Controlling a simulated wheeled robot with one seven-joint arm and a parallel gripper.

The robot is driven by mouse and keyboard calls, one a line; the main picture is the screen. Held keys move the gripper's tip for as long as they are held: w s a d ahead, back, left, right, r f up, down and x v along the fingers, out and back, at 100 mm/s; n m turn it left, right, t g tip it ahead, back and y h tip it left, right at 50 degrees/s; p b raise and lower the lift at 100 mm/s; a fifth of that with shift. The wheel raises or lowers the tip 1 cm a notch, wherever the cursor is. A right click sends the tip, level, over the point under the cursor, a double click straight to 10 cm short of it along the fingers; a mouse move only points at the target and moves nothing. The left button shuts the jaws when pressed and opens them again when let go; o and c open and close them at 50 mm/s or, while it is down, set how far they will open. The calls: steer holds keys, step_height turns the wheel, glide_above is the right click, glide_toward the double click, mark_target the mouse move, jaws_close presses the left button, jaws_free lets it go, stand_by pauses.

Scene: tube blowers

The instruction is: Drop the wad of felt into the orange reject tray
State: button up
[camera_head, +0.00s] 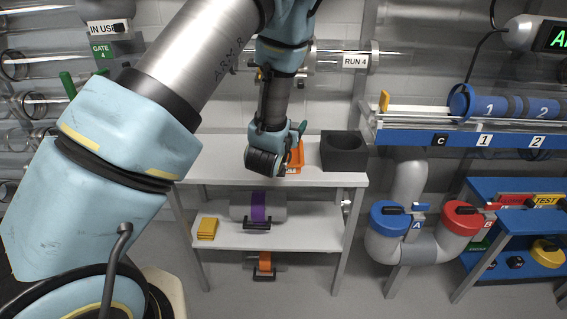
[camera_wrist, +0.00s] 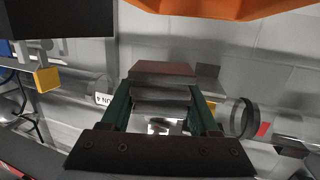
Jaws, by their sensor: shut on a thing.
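My gripper (camera_head: 300,130) is above the top shelf of the white bench in the head view, beside the orange reject tray (camera_head: 297,155), which it partly hides. In the wrist view my gripper (camera_wrist: 161,90) has its green fingers closed on a brownish-grey block-like piece, which I take as the wad of felt (camera_wrist: 163,69). The felt cannot be made out in the head view. An orange surface, likely the tray (camera_wrist: 205,7), runs along the top edge of the wrist view, apart from the felt.
A clear tube marked RUN 4 (camera_head: 335,59) runs behind. The lower shelf (camera_head: 300,236) holds a purple-banded canister (camera_head: 259,206) and a yellow stack (camera_head: 207,229).

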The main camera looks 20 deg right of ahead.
steer(key=shift+f, duration=0.5)
steer(key=o, duration=1.4)
steer(key=shift+s+a, duration=0.1)
steer(key=v, duration=0.8)
steer(key=shift+s+a+r, duration=0.2)
steer(key=shift+r, duration=0.1)
steer(key=p+v, duration=0.1)
steer(key=p, duration=0.1)
steer(key=shift+s+a+f+p, duration=0.15)
steer(key=shift+s+a+p, duration=0.15)
steer(key=shift+s+p, duration=0.1)
